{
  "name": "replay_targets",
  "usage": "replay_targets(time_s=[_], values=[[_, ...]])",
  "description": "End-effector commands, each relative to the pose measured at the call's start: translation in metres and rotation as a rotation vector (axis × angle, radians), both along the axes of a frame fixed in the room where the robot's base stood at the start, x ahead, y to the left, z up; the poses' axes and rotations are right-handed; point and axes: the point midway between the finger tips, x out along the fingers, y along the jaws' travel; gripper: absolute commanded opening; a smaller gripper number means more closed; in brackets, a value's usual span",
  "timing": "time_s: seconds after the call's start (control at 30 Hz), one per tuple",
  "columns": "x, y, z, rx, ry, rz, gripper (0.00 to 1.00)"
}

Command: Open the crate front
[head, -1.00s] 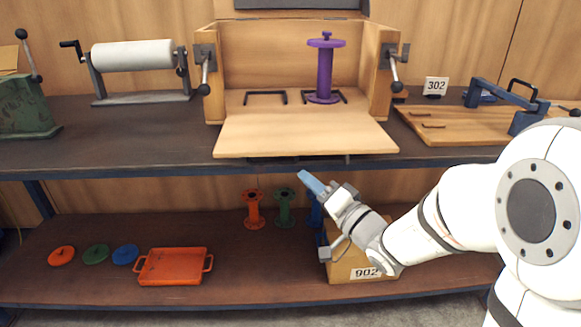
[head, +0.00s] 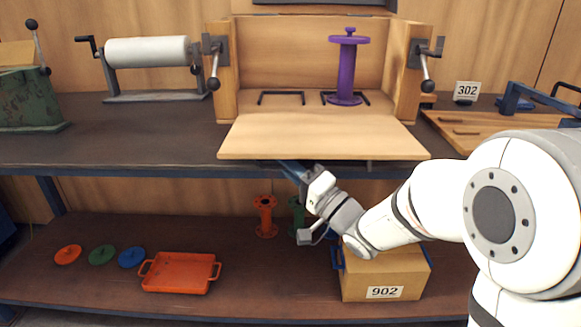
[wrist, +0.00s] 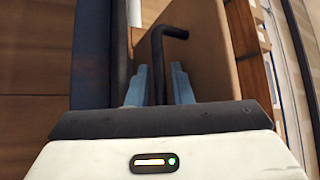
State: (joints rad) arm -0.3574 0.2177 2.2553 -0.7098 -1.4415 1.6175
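The wooden crate (head: 227,75) stands on the upper shelf. Its front panel (head: 320,137) is folded down, lying about flat and jutting past the shelf edge. A lever clamp hangs on the left post (head: 214,65) and another on the right post (head: 427,65). My gripper (head: 287,170) is beneath the panel's front edge, its tips partly hidden. In the wrist view, my blue fingers (wrist: 157,90) are apart on either side of a black bent handle (wrist: 158,58) beside a wooden board (wrist: 205,60). I see narrow gaps, no clear grip.
A purple spool (head: 347,70) stands inside the crate. Below, orange (head: 266,215) and green (head: 297,213) spools and the box marked 902 (head: 400,275) are close to my arm. An orange tray (head: 180,272) and discs lie to the left. The lower shelf's front middle is clear.

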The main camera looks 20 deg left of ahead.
Motion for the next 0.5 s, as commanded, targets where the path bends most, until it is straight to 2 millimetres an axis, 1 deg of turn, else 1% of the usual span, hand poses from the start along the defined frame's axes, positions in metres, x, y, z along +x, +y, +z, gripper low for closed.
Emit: replay_targets(time_s=[0.2,0.43,0.5], values=[[0.0005,-0.0001,0.0002,0.0,0.001,-0.001,0.2],[0.0006,-0.0006,0.0001,-0.001,0.0,-0.002,0.01],[0.0007,-0.0007,0.0,-0.001,0.0,-0.002,0.0]])
